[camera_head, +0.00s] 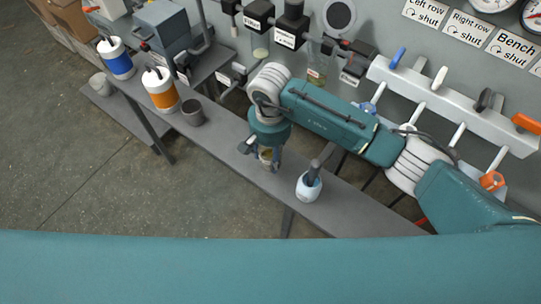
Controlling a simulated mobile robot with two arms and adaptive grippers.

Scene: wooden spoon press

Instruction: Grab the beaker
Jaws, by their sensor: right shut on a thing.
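My right arm reaches in from the right, and its right gripper (266,154) points down over the grey bench. It is shut on a small beaker (268,161) with yellowish-brown contents. The fingers and wrist hide much of the beaker, and I cannot tell whether it touches the bench. My left gripper is not in view.
A white mortar (308,190) with a grey pestle stands just right of the gripper. A grey cup (192,113), an orange-banded canister (161,92) and a blue-banded canister (116,62) stand to the left. A valve rack (450,105) lines the wall.

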